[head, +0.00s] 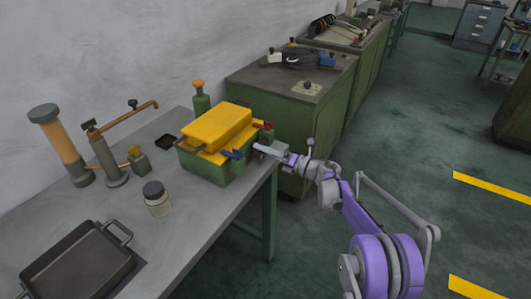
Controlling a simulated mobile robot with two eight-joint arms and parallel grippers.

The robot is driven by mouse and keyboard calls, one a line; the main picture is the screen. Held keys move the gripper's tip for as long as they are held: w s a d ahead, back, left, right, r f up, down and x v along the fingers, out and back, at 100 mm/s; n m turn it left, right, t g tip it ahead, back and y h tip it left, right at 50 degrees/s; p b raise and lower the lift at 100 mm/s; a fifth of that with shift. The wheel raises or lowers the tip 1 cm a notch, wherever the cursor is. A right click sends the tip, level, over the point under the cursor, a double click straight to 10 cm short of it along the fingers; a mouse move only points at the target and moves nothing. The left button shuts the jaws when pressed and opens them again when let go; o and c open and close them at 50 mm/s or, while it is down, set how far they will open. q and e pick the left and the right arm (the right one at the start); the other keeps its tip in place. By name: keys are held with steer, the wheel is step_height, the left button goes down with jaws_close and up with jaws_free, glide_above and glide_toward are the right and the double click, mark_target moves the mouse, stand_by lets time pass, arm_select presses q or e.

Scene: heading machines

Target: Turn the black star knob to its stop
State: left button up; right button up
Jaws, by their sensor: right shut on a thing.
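My right gripper (268,151) reaches in from the right to the right end of the green machine (203,171) with the yellow top (217,127), at the bench's right edge. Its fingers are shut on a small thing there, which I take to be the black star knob. The knob is mostly hidden by the fingers and too small to make out, so I cannot tell how far it is turned. A red lever (265,126) and a blue lever (233,154) sit close to the fingers. My left gripper is out of view.
The grey bench (196,210) also holds a black tray (78,264), a lidded jar (157,199), an orange-and-grey cylinder (62,145) and a hand pump (106,158). A green cabinet (309,125) stands behind the machine. The floor at right is clear.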

steer(key=shift+m, duration=0.3)
steer(key=o, duration=1.1)
steer(key=shift+v, duration=5.4)
